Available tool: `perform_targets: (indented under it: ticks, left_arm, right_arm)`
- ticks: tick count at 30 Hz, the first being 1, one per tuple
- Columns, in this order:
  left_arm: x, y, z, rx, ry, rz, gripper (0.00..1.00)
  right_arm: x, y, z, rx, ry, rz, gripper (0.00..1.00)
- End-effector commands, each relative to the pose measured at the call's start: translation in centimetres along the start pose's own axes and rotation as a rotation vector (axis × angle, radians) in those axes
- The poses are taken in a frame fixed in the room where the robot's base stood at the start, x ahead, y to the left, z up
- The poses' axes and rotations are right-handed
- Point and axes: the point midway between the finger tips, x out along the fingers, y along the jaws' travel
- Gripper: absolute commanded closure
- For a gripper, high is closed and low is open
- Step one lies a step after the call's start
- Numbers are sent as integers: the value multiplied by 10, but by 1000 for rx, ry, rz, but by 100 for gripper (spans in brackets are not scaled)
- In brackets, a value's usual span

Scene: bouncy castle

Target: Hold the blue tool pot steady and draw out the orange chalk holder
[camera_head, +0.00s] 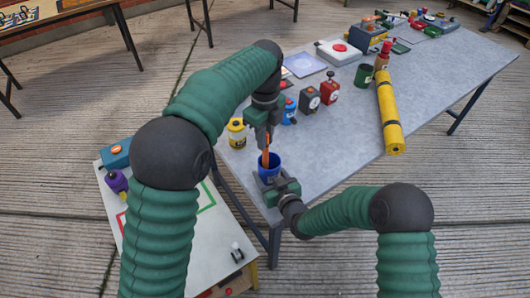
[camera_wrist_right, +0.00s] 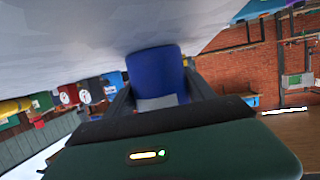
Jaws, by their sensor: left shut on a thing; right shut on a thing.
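The blue tool pot (camera_head: 269,165) stands upright near the front left corner of the grey table. It also shows in the right wrist view (camera_wrist_right: 157,72), between the two fingers. My right gripper (camera_head: 277,187) is shut on the pot at its near side. The orange chalk holder (camera_head: 265,158) points down, with its lower end at the pot's mouth; whether the tip is still inside is unclear. My left gripper (camera_head: 264,143) comes from above and is shut on the holder's upper part, which the fingers partly hide.
On the grey table (camera_head: 345,140), a yellow pot (camera_head: 237,134), a blue container (camera_head: 289,112), a dark box (camera_head: 309,101) and a red box (camera_head: 330,88) stand behind the pot. A long yellow roll (camera_head: 388,115) lies to the right. A low white table (camera_head: 185,255) is at left.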

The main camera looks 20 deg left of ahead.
Motion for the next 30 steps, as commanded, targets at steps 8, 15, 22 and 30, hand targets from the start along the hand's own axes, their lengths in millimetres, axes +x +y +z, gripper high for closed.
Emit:
perform_targets:
  ticks: [8,15,22,30]
  left_arm:
    - [-84,-1,0,1,-1,-3,100]
    - [-108,0,0,0,0,1,100]
    - [-108,0,0,0,0,1,100]
    - [-108,0,0,0,0,1,100]
  right_arm:
    - [0,0,-1,0,2,0,94]
    - [0,0,-1,0,2,0,94]
    - [0,0,-1,0,2,0,35]
    - [0,0,0,0,1,0,12]
